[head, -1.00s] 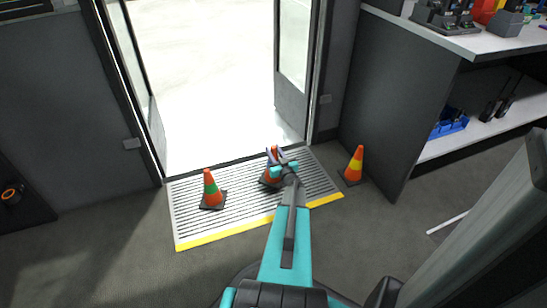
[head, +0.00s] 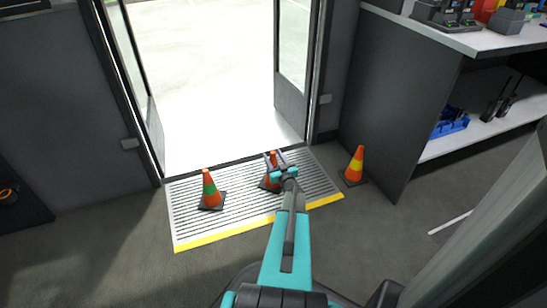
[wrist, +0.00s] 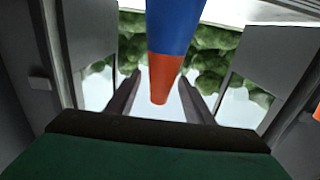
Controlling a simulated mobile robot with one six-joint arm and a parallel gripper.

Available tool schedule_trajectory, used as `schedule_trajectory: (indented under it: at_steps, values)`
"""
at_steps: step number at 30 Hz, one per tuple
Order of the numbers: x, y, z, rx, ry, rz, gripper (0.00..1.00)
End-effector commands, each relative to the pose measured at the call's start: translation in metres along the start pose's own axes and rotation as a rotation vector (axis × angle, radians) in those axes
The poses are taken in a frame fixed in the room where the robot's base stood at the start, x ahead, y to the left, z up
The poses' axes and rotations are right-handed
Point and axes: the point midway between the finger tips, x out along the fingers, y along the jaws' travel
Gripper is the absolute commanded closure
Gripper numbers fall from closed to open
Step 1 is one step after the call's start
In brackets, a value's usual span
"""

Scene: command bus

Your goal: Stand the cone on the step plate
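An orange cone with a blue band (wrist: 178,28) shows in the wrist view, its orange tip between my two fingers. In the head view this cone (head: 272,160) stands on the ribbed step plate (head: 240,217), partly hidden behind my gripper. My gripper (head: 276,157) is over the plate's right half. In the wrist view its fingers (wrist: 159,77) are apart, with a gap on each side of the cone's tip. The cone looks upright; its base is mostly hidden.
A cone with a green band (head: 210,190) stands on the plate's left part. A cone with a yellow band (head: 355,166) stands on the floor right of the plate, beside the dark shelf unit (head: 390,100). The open doorway (head: 215,90) lies beyond the plate.

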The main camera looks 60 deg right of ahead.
Motion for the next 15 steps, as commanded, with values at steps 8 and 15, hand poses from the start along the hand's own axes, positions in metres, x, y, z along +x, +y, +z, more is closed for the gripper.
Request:
schedule_trajectory:
  at_steps: [8,15]
  values:
    - [0.0,0.0,-0.001,0.0,0.0,0.0,0.53]
    - [-0.01,-0.001,-0.003,0.0,-0.002,0.0,0.53]
